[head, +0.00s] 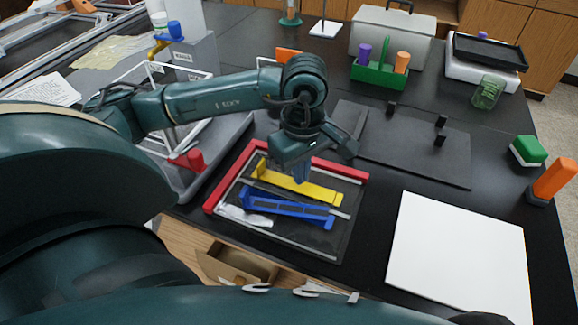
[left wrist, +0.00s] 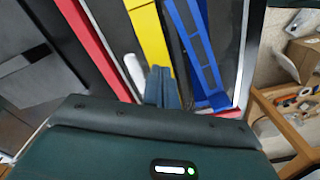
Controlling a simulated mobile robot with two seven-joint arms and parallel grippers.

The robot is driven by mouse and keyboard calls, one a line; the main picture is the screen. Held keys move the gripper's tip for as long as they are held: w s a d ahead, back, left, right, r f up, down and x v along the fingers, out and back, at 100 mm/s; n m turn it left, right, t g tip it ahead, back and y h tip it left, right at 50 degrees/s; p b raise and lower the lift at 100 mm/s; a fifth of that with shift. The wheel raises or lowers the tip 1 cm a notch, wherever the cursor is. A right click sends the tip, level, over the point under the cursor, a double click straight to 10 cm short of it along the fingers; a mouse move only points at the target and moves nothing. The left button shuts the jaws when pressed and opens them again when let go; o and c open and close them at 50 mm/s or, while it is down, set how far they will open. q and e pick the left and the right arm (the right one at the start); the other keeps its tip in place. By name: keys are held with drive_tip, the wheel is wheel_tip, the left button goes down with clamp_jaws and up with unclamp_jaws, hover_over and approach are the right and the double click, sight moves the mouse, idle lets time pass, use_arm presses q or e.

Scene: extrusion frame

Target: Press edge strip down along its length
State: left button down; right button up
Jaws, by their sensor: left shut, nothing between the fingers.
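A frame with a dark panel (head: 318,241) lies on the black bench, with red strips (head: 235,180) along its left and back sides. A yellow strip (head: 300,187) and a blue strip (head: 288,206) lie across it, roughly side by side. I cannot tell from colour which one is the edge strip. My left gripper (head: 301,177) is shut and empty, pointing down over the yellow strip. In the left wrist view, its closed fingertips (left wrist: 161,82) are beside the yellow strip (left wrist: 150,38) and the blue strip (left wrist: 197,45). Contact is unclear. My right gripper is not in view.
A white board (head: 458,255) lies to the right. A dark mat (head: 420,150) with small black blocks is behind. A green holder (head: 380,75), a grey case (head: 393,35) and a scale (head: 485,65) stand farther back. An open drawer (head: 235,265) is in front.

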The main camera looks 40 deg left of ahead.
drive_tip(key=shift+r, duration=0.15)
use_arm(q)
drive_tip(key=shift+f+b, duration=0.45)
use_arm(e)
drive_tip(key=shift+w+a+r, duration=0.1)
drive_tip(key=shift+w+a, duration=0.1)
use_arm(q)
drive_tip(key=shift+f+b, duration=0.4)
drive_tip(key=shift+b, duration=0.05)
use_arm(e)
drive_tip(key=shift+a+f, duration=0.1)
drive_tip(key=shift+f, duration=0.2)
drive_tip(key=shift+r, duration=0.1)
use_arm(q)
drive_tip(key=shift+s+f+b, duration=0.1)
drive_tip(key=shift+f+b, duration=0.05)
drive_tip(key=shift+b, duration=0.2)
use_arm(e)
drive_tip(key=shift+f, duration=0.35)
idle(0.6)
use_arm(q)
drive_tip(key=shift+r+p, duration=0.4)
drive_tip(key=shift+r, duration=0.5)
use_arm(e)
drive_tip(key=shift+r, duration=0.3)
